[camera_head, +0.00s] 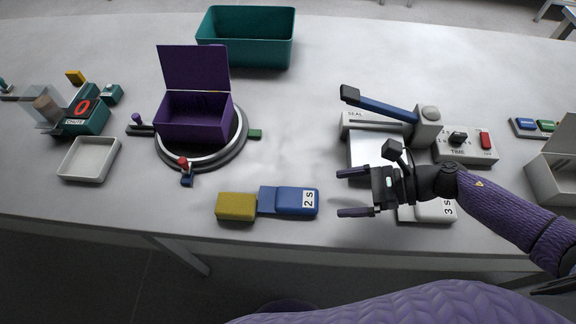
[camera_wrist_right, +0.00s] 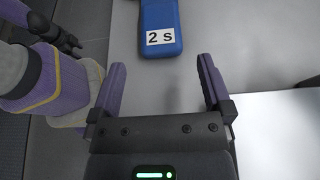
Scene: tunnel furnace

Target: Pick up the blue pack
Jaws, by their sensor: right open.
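The blue pack (camera_head: 296,201) lies flat near the table's front edge, with a white "2 S" label on its right end. Its narrower left end touches or nearly touches a yellow block (camera_head: 236,206). My right gripper (camera_head: 354,192) is open and empty, to the right of the pack, with its fingers pointing left toward it. In the right wrist view, the labelled end of the blue pack (camera_wrist_right: 160,27) shows ahead of and between the open fingers (camera_wrist_right: 160,78), apart from them. A dark part at that view's upper left may be my left gripper; its jaws are unclear.
A sealer with a blue lever (camera_head: 383,107) stands behind my right gripper. A white "3 S" pack (camera_head: 436,211) lies partly under my wrist. A purple box (camera_head: 195,115) sits on a round turntable at left. The table between turntable and sealer is clear.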

